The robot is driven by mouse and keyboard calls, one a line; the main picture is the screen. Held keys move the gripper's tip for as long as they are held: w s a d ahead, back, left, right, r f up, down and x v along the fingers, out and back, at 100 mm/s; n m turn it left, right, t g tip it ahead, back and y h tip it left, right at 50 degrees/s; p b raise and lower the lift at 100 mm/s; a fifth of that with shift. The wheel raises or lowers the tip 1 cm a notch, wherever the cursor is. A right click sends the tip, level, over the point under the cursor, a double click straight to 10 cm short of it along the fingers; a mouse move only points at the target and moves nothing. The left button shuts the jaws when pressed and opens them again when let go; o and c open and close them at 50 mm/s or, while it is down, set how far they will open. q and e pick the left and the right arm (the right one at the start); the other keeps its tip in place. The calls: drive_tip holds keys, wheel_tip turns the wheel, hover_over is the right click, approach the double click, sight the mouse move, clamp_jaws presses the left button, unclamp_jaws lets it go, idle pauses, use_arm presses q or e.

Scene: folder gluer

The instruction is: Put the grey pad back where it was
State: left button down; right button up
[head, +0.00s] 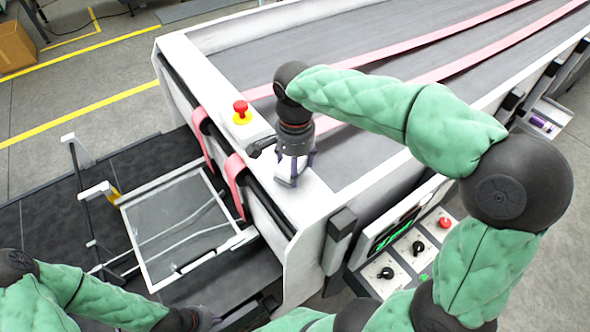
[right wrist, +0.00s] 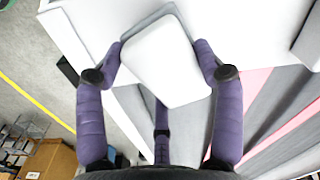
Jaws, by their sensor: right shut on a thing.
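The grey pad (right wrist: 162,60) is a pale block with rounded corners, between the purple fingers of my right gripper (right wrist: 160,72) in the right wrist view. That gripper is shut on it. In the head view my right gripper (head: 294,168) points down over the white frame of the machine, near its front corner, and the pad (head: 284,181) shows just below it. I cannot tell whether the pad touches the frame. My left gripper (head: 202,319) is low in the head view, dark and partly cut off, so its fingers are unclear.
A red emergency button (head: 240,109) stands on the frame left of my right gripper. Pink belts (head: 430,38) run along the grey machine bed. A clear-topped tray (head: 180,225) lies at the left. A control panel (head: 408,255) with knobs sits at the lower right.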

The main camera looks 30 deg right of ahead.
drive_tip(key=shift+s+f, duration=0.1)
drive_tip(key=shift+f, duration=1.1)
drive_tip(key=shift+f, duration=0.15)
drive_tip(key=o, duration=1)
wheel_tip(320, 180, up, 12)
drive_tip(key=shift+r, duration=0.2)
